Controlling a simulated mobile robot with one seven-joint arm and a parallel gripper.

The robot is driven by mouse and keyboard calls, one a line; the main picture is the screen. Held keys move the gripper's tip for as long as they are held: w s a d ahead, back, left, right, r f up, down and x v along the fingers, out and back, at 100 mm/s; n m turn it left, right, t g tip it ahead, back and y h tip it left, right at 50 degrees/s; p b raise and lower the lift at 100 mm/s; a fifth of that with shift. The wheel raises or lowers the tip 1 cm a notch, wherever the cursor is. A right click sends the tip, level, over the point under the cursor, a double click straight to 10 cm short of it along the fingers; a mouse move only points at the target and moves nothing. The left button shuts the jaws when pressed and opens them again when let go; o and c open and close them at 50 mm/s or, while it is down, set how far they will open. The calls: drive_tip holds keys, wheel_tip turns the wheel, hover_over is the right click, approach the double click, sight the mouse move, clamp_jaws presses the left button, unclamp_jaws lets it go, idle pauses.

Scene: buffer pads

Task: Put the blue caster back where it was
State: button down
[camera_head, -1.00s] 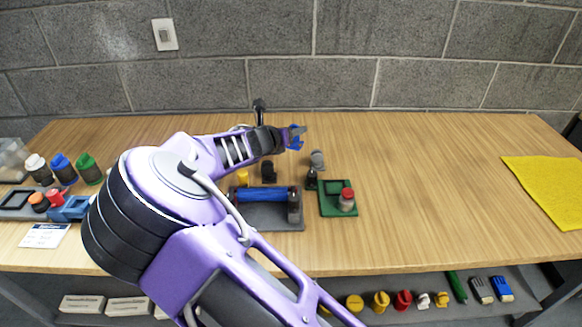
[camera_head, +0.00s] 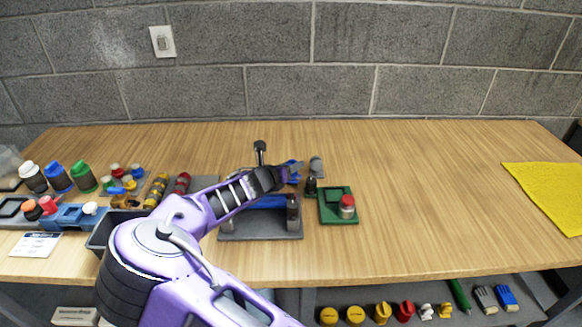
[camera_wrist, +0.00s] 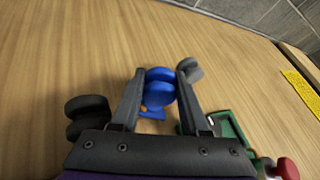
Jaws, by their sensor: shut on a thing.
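The blue caster (camera_wrist: 160,90) is between the two fingers of my gripper (camera_wrist: 158,88) in the wrist view, and the gripper is shut on it. In the head view my gripper (camera_head: 288,174) is over the middle of the table, with the blue caster (camera_head: 295,169) at its tip. A grey caster (camera_wrist: 189,69) stands just beyond the right finger; it also shows in the head view (camera_head: 316,166). A black caster (camera_wrist: 88,115) is left of the left finger and is hidden by my arm in the head view. I cannot tell whether the blue caster touches the table.
A dark tray (camera_head: 258,232) with a blue roller lies in front of the gripper. Bottles and small parts crowd the left. A yellow cloth (camera_head: 547,190) lies far right, with clear table before it.

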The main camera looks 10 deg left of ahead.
drive_tip(key=shift+f+b, duration=0.35)
drive_tip(key=shift+f, duration=0.2)
drive_tip(key=shift+f, duration=0.1)
drive_tip(key=c, duration=0.7)
unclamp_jaws()
drive_tip(key=shift+r+p, duration=0.3)
drive_tip(key=shift+r, duration=0.15)
drive_tip(key=p+v, duration=0.1)
drive_tip(key=v, duration=1.1)
drive_tip(key=shift+r+p, duration=0.3)
drive_tip(key=shift+p, duration=0.1)
